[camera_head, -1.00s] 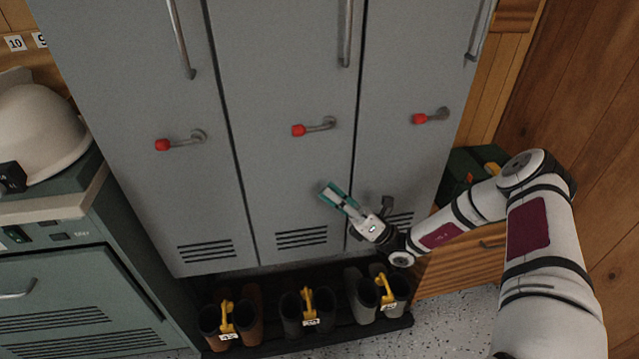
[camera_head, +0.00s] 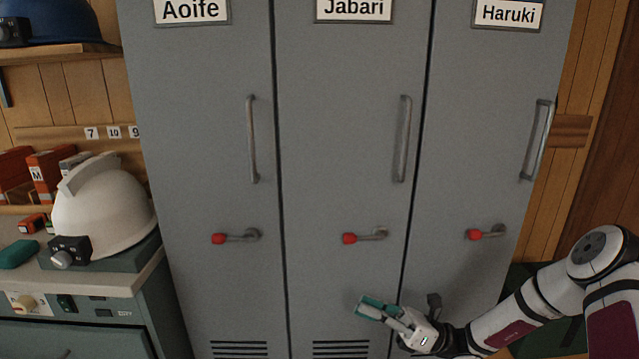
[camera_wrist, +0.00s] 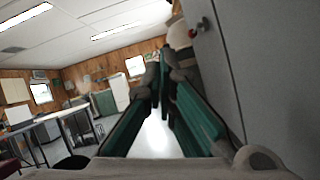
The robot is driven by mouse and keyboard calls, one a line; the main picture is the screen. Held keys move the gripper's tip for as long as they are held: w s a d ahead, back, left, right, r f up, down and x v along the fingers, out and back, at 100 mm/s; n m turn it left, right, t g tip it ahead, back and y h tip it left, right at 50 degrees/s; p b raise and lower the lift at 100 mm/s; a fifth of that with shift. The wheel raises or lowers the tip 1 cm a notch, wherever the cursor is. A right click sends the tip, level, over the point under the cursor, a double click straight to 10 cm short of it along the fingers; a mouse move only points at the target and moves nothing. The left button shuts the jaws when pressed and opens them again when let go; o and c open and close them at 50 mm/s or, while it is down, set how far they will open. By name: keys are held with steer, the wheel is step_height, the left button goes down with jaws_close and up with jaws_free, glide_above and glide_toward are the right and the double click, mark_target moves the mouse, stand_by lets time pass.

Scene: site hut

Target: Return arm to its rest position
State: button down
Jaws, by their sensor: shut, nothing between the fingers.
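My arm reaches in from the lower right of the head view. My gripper (camera_head: 378,308) is in front of the lower part of the locker doors, near the seam between the Jabari and Haruki lockers. Its teal fingers point left and hold nothing. In the wrist view my gripper (camera_wrist: 160,85) shows its two fingers converging at the tips, shut. The grey locker wall (camera_wrist: 275,60) runs close along the right side of that view.
Three grey lockers are labelled Aoife (camera_head: 192,11), Jabari (camera_head: 353,9) and Haruki (camera_head: 507,14), with red-tipped levers. A white helmet (camera_head: 105,210) sits on the cabinet at left. The wrist view shows an open room with a table (camera_wrist: 60,125).

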steer(key=s+a+r+n+g+h, duration=0.2)
steer(key=s+r+n+g+h, duration=0.35)
steer(key=s+n, duration=0.2)
steer(key=s+a+r+n+g+h, duration=0.1)
steer(key=s+r+n+g+h, duration=0.3)
steer(key=s+n+h, duration=0.4)
steer(key=s+d+r+n+t+h, duration=0.35)
steer(key=s+d+h, duration=0.2)
steer(key=s, duration=0.35)
steer(key=s+d+r+n+t+h, duration=0.35)
steer(key=s+d+t, duration=0.2)
steer(key=s, duration=0.25)
step_height(320, 180, up, 14)
steer(key=t+p, duration=0.2)
steer(key=p, duration=1.1)
steer(key=shift+s+d+r+h, duration=0.15)
steer(key=shift+h, duration=0.2)
steer(key=shift+n, duration=0.25)
